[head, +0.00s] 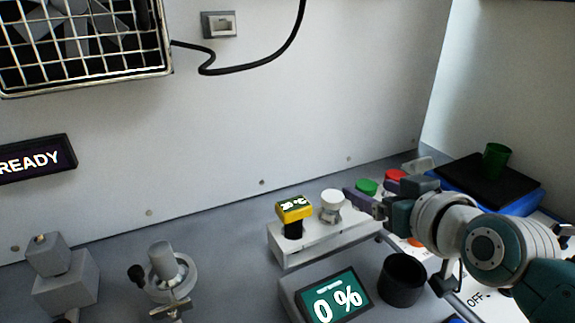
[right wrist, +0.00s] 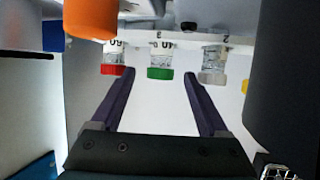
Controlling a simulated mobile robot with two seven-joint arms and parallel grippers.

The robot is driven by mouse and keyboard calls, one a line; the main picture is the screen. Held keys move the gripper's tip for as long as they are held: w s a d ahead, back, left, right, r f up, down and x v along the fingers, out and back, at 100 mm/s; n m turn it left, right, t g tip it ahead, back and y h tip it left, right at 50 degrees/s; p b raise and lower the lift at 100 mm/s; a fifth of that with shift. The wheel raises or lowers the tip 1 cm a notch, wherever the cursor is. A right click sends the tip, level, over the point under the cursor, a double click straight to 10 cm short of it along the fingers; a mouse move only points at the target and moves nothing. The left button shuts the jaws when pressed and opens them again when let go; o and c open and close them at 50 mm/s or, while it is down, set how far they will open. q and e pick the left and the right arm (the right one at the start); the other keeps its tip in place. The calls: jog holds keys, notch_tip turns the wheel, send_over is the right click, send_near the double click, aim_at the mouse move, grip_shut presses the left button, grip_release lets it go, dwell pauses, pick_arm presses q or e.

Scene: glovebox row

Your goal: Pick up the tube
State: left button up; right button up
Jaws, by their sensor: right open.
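Several capped tubes stand in a row in the right wrist view, with a red cap (right wrist: 114,70), a green cap (right wrist: 160,73) and a whitish cap (right wrist: 212,78). The task does not say which tube. The green cap (head: 366,187) and red cap (head: 394,175) also show in the head view, partly behind my right gripper (head: 385,186). That gripper is open and empty. In the right wrist view its purple fingers (right wrist: 159,76) point toward the row, with the green cap between the tips in the picture; I cannot tell the remaining gap. My left gripper is not in view.
A "0 %" display (head: 336,301) and a black cup (head: 402,282) are in front. A green cup (head: 496,160) stands on the blue-edged black pad at right.

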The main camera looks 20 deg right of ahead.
jog(key=shift+w+f, duration=0.1)
jog(key=shift+w, duration=0.15)
grip_shut()
dwell(0.5)
